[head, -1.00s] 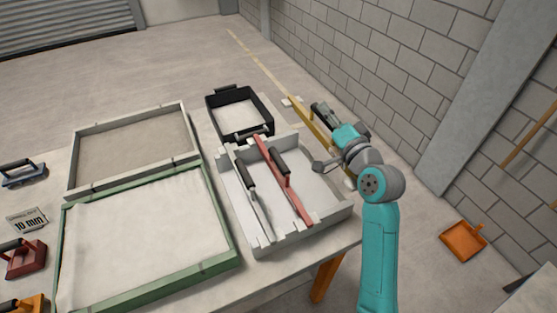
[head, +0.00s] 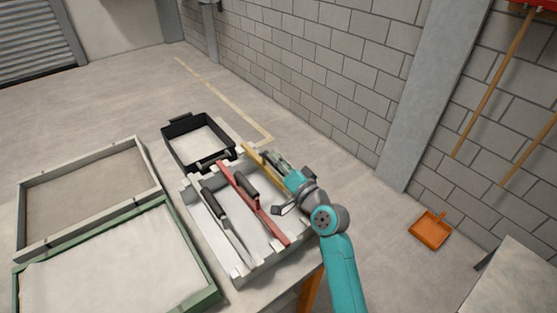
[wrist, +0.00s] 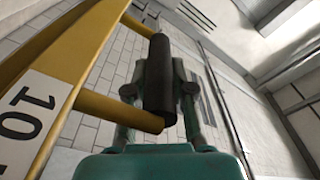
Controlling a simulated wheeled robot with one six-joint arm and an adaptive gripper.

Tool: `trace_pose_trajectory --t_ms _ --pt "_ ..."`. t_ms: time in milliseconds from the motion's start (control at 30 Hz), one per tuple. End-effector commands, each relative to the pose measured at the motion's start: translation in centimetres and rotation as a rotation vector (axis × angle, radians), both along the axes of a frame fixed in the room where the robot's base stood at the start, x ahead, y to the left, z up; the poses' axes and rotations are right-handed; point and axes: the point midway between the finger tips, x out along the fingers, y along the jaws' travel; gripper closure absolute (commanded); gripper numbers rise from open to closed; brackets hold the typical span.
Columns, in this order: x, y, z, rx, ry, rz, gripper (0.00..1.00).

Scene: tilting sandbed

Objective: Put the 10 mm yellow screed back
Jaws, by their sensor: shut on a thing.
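The yellow screed (head: 256,156) is marked "10" on a white label in the wrist view (wrist: 50,75). My gripper (wrist: 158,85) is shut on its dark cylindrical handle (wrist: 160,75); it also shows in the head view (head: 280,165). The screed is at the right side of the pale notched rack (head: 240,273), partly hidden by my arm. I cannot tell whether it touches the rack. A red screed (head: 232,181) and a grey screed (head: 231,233), both with dark handles, lie across the rack side by side to the left.
A black bin (head: 167,153) stands behind the rack. A green-framed sandbed (head: 190,253) and a grey-framed bed (head: 143,161) are to the left. A block wall (head: 330,80) rises beyond the floor at right. An orange dustpan (head: 430,230) is at far right.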

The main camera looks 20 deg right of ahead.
Motion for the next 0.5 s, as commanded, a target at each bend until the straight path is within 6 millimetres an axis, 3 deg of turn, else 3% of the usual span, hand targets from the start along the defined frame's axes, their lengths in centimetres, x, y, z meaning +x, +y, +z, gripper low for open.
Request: trace_pose_trajectory --t_ms 500 --pt "-0.02 0.01 -0.57 0.001 -0.002 0.000 1.00"
